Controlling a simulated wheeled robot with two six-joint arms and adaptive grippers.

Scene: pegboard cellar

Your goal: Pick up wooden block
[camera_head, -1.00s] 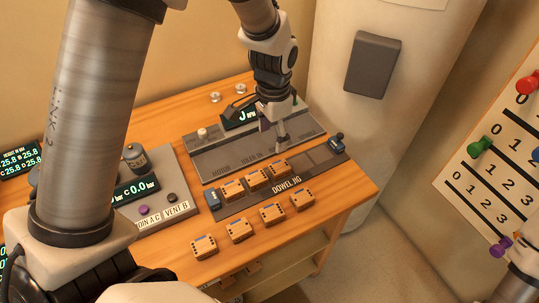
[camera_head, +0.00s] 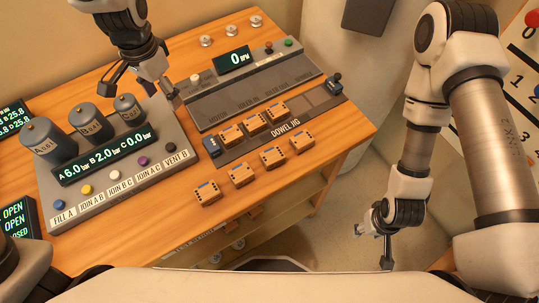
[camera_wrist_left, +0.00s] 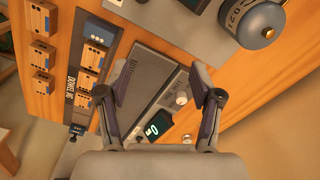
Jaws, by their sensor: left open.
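Several wooden blocks lie on the workbench. A front row stands on bare wood: one block (camera_head: 207,192) at the left end, then others (camera_head: 241,175), (camera_head: 273,157), (camera_head: 301,142) to the right. Three more blocks (camera_head: 231,135) sit in the dowel jig (camera_head: 321,95); blocks (camera_wrist_left: 43,52) also show in the left wrist view. My left gripper (camera_head: 140,88) is open and empty, between the valve console and the grey motor panel, apart from every block. My right gripper (camera_head: 374,246) hangs off the bench's right side, empty, its fingers apart.
The valve console (camera_head: 120,165) with three cylinders stands left of the blocks. The grey motor panel (camera_head: 255,90) lies behind the jig. A small lever (camera_head: 335,82) is at the jig's right end. Bare bench surrounds the front row. A pegged number board (camera_head: 525,70) is at right.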

